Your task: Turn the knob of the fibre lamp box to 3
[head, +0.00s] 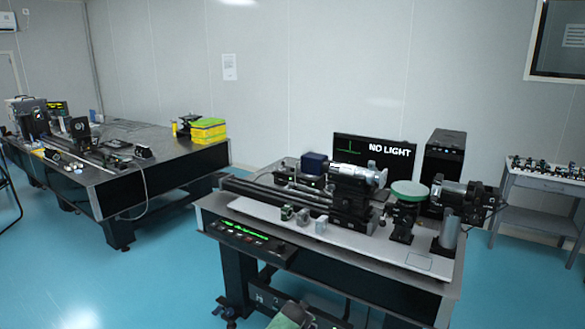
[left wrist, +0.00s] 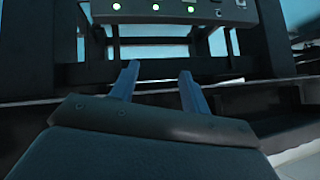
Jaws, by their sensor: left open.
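In the left wrist view my left gripper (left wrist: 158,72) is open and empty, its two blue-grey fingers pointing up towards a panel box (left wrist: 165,14). This grey box is cut off by the top edge and carries several lit green lamps and small controls at its right. A gap shows between the fingertips and the box. In the head view a dark box with a green-lit front (head: 250,238) hangs at the near edge of the front optical table (head: 345,268). I cannot tell for sure which box is the fibre lamp box, nor read a knob's setting. My right gripper is not visible.
The table bears a rail with a lens barrel (head: 357,174), a green round disc (head: 409,189) and small mounts. A monitor (head: 372,152) reads "NO LIGHT" beside a black computer tower (head: 443,157). Dark table legs frame the space around my left gripper.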

